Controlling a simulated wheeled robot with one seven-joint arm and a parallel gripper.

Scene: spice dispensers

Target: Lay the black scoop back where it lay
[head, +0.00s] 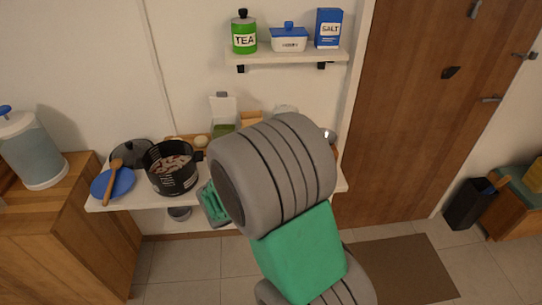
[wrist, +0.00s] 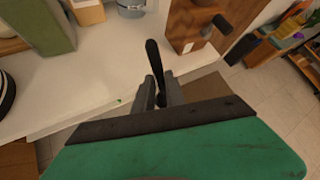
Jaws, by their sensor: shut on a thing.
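The black scoop (wrist: 153,58) is between the fingertips of my gripper (wrist: 161,92) in the wrist view. Its dark handle sticks out beyond the fingers, away from the wrist camera. The scoop's other end is hidden by the fingers and the hand. My gripper is shut on it, near the edge of the white table (wrist: 100,60). I cannot tell whether the scoop touches the table. In the head view my arm covers the right part of the table (head: 100,206), and the scoop does not show there.
A black pot (head: 172,180), a blue plate (head: 101,188) with a wooden spoon and a glass lid (head: 130,152) stand at the table's left. A grey-green box (wrist: 42,22) and a metal pail (wrist: 130,8) stand at the back. A wooden door (head: 420,110) is to the right.

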